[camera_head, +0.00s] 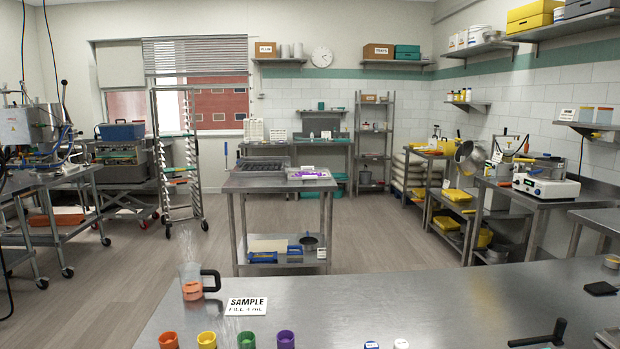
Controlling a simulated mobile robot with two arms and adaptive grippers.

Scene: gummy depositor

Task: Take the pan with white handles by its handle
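I cannot make out a pan with white handles for certain. A round metal vessel (465,151) sits tilted at the machines on the right-hand bench; its handles are too small to tell. Neither of my grippers shows in the head view.
A steel table (400,300) fills the near foreground, with a clear jug (190,275), a "SAMPLE" sign (247,306), several coloured cups and a black handle (540,336). A tall rack (177,150) stands left. Open floor (375,230) lies right of the middle table.

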